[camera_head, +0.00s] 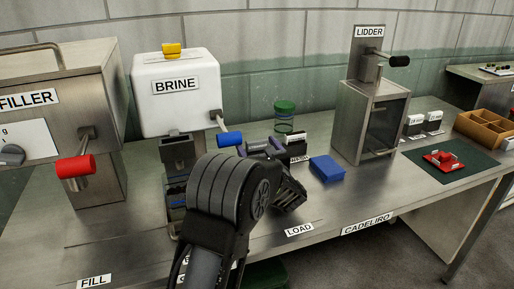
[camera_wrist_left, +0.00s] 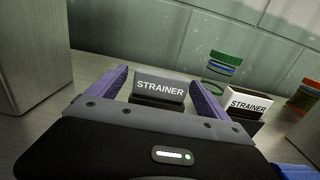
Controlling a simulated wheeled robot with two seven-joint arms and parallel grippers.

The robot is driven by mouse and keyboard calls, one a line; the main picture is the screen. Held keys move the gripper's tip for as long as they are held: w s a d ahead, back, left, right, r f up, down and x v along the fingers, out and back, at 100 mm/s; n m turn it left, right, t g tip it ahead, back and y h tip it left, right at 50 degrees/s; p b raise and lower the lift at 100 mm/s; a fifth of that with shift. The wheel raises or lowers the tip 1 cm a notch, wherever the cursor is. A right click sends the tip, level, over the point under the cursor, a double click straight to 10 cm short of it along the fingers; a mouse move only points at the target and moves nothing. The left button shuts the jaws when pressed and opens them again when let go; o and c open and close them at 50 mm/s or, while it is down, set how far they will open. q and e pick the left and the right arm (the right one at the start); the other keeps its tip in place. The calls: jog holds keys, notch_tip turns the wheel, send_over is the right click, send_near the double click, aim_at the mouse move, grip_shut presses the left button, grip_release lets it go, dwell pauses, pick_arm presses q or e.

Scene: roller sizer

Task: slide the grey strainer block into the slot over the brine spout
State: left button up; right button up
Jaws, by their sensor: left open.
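The grey strainer block (camera_wrist_left: 160,87), lettered STRAINER, stands upright between the purple fingers of my left gripper (camera_wrist_left: 162,92) in the left wrist view. The fingers are apart, one on each side of it; I cannot tell whether they touch it. In the head view my left gripper (camera_head: 263,147) is right of the brine machine, and its arm and hand largely hide the block. The white BRINE machine (camera_head: 174,101) has a grey bracket (camera_head: 178,152) below it, where the spout and slot would be; its lower part is partly hidden by my arm. My right gripper is not in view.
A white-topped labelled block (camera_wrist_left: 248,102) stands right of the strainer. Behind are a green-lidded jar (camera_head: 285,116) and the wall. A blue block (camera_head: 327,168) lies to the right, before the LIDDER (camera_head: 372,112). The blue-handled lever (camera_head: 229,138) sticks out near my gripper.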

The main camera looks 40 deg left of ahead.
pick_arm(q)
jog(key=shift+x, duration=1.5)
jog(key=c, duration=1.5)
jog(key=shift+r, duration=0.1)
notch_tip(320, 180, up, 10)
jog(key=shift+f, duration=0.1)
